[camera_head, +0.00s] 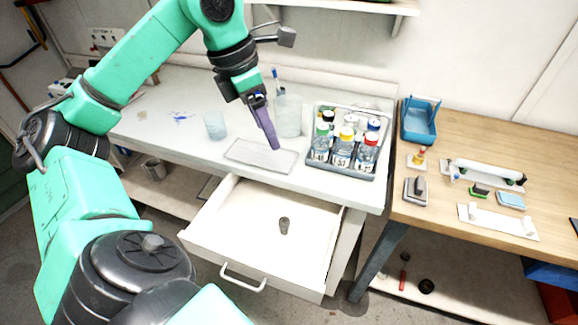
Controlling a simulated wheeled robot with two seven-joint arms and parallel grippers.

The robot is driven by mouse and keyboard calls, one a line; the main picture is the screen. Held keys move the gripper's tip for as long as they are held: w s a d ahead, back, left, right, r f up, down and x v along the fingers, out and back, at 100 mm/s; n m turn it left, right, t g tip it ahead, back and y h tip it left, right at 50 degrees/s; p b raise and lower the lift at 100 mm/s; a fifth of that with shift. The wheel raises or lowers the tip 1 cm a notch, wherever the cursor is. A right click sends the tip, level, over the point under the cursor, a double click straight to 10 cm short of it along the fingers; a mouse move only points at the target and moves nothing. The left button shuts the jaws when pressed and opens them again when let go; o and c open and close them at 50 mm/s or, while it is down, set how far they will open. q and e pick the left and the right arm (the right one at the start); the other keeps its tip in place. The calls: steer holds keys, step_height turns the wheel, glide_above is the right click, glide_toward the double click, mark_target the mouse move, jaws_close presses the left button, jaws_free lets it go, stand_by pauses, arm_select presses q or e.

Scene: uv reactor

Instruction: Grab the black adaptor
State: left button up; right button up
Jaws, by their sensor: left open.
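A small dark cylindrical piece, which looks like the black adaptor (285,226), stands in the open white drawer (240,212), near the middle of its floor. Nothing touches it. My left gripper (272,143) hangs from my green arm above the white table, its purple fingers pointing down. It is open with nothing visible between the fingers. It is above and behind the drawer, well apart from the adaptor. My right gripper is out of view.
On the white table are a flat grey plate (262,156), a small cup (215,125), a clear beaker (289,115) and a grey rack (352,170) of capped bottles. A wooden table (480,130) at the right holds a blue tray (420,121) and small parts.

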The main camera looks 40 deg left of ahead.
arm_select(q)
step_height(320, 180, down, 4)
steer(key=s+b, duration=0.2)
steer(key=b, duration=1.7)
glide_toward(284, 221)
steer(key=b+x, duration=0.3)
steer(key=x, duration=0.1)
steer(key=shift+a+f, duration=0.1)
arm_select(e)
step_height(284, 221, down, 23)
arm_select(q)
steer(key=b+x, duration=0.1)
steer(key=x, duration=0.5)
steer(key=shift+w+f, duration=0.1)
jaws_close()
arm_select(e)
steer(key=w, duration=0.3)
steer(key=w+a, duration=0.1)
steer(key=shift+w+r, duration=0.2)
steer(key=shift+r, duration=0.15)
